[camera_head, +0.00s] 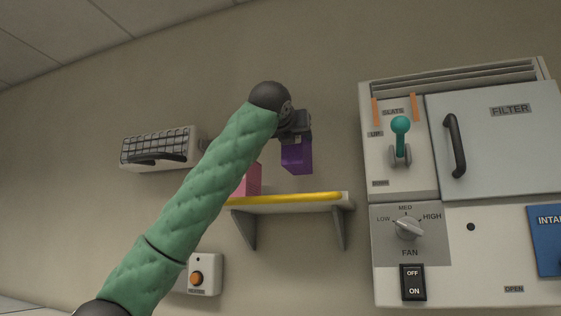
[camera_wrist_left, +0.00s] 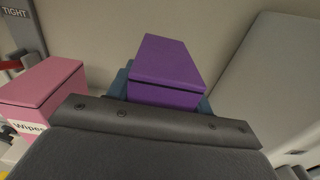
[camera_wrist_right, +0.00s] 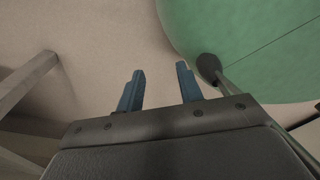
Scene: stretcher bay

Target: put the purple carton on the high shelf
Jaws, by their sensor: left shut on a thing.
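The purple carton (camera_head: 297,157) is held by my left gripper (camera_head: 297,138), in the air above the right part of the high shelf (camera_head: 290,206). A gap shows between the carton's bottom and the shelf's yellow front edge. In the left wrist view the purple carton (camera_wrist_left: 166,72) sits between the blue fingers, which are shut on it. My right gripper (camera_wrist_right: 159,88) is open and empty in the right wrist view, with a plain wall behind it. It is not in the head view.
A pink wipes box (camera_wrist_left: 42,95) stands on the shelf's left part, partly hidden by my left arm in the head view (camera_head: 253,180). A wall panel (camera_head: 480,240) with knob and switch is to the right. A wire-fronted unit (camera_head: 160,148) hangs at left.

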